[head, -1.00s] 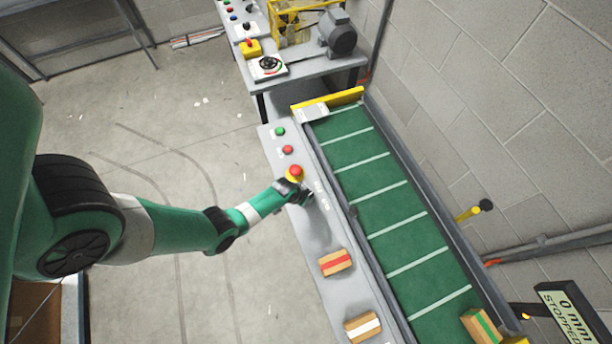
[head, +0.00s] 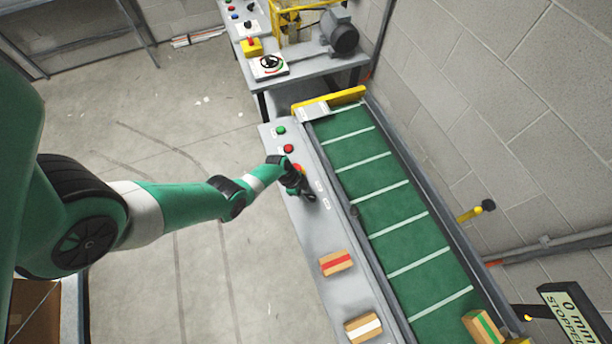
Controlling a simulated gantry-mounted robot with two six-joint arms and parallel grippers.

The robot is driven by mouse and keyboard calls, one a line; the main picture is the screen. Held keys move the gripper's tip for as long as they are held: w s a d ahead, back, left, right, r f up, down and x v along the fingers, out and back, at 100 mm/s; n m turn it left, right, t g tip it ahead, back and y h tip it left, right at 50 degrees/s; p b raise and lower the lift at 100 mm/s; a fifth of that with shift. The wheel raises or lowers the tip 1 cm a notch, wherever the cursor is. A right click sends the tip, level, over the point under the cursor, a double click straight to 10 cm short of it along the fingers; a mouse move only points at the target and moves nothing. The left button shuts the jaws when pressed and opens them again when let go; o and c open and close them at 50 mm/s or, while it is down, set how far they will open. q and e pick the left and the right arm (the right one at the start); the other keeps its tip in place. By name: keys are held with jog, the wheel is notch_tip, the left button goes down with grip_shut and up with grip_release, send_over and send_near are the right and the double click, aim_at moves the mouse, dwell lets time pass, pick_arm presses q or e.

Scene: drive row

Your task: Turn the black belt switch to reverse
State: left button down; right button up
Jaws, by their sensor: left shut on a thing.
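My left gripper (head: 304,194) is over the grey control panel (head: 303,229) beside the belt, just below the red stop button. It is shut on the black belt switch, which the dark fingers hide almost wholly. Which way the switch points cannot be made out. Small white labels (head: 322,194) lie on the panel just right of the fingers, too small to read. The green conveyor belt (head: 382,201) runs along the panel's right side. A display (head: 568,314) at the lower right reads 0 mm, STOPPED. My right gripper is out of view.
A green button (head: 280,130), a red button (head: 288,148) and a partly covered red stop button (head: 298,167) sit above the gripper. A red-striped box (head: 337,263) and a white-striped box (head: 363,328) lie lower on the panel. A green-striped box (head: 482,326) is on the belt.

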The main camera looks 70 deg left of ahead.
pick_arm(q)
jog(key=shift+a+f+m+g+h, duration=0.1)
jog(key=shift+m+g+h, duration=0.2)
jog(key=shift+m, duration=1)
jog(key=c, duration=0.6)
grip_release()
jog(key=p+v, duration=1)
jog(key=v, duration=0.2)
jog(key=shift+p, duration=0.35)
